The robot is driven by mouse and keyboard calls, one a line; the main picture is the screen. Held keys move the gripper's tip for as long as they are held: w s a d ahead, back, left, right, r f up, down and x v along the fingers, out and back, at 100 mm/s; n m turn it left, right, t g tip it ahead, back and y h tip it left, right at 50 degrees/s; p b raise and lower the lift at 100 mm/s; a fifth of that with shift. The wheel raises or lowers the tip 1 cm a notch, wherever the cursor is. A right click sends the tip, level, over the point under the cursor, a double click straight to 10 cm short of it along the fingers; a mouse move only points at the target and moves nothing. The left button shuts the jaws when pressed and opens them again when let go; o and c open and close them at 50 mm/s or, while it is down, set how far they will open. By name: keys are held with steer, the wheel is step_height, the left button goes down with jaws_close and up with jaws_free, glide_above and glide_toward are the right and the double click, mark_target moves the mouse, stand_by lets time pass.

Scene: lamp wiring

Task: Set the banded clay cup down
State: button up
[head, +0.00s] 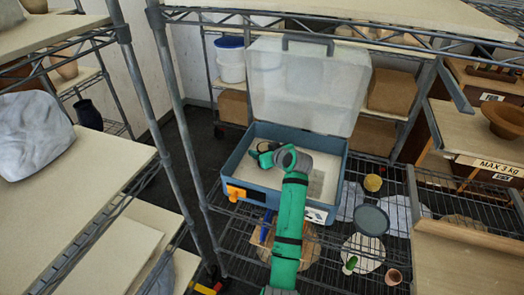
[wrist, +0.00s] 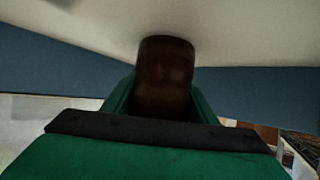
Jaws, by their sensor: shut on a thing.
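My green arm reaches into an open blue case (head: 236,168), and my gripper (head: 265,154) is inside it near the back left. In the wrist view my gripper (wrist: 163,105) is shut on a dark brown, rounded thing, apparently the banded clay cup (wrist: 165,70). It is in shadow and I cannot make out its bands. The pale floor and blue wall of the case (wrist: 40,68) show behind it. Whether the cup touches the case floor I cannot tell.
The case's clear lid (head: 305,85) stands raised at the back. An orange latch (head: 236,192) is on its front left. A yellow thing (head: 373,182), a grey round dish (head: 370,219) and a small clay pot (head: 393,277) are on the wire shelf to the right. Metal posts (head: 180,110) stand at left.

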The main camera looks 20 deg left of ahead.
steer(key=o, duration=1.2)
steer(key=shift+f, duration=0.15)
steer(key=shift+o, duration=0.2)
steer(key=shift+r, duration=0.2)
steer(key=v, duration=1.2)
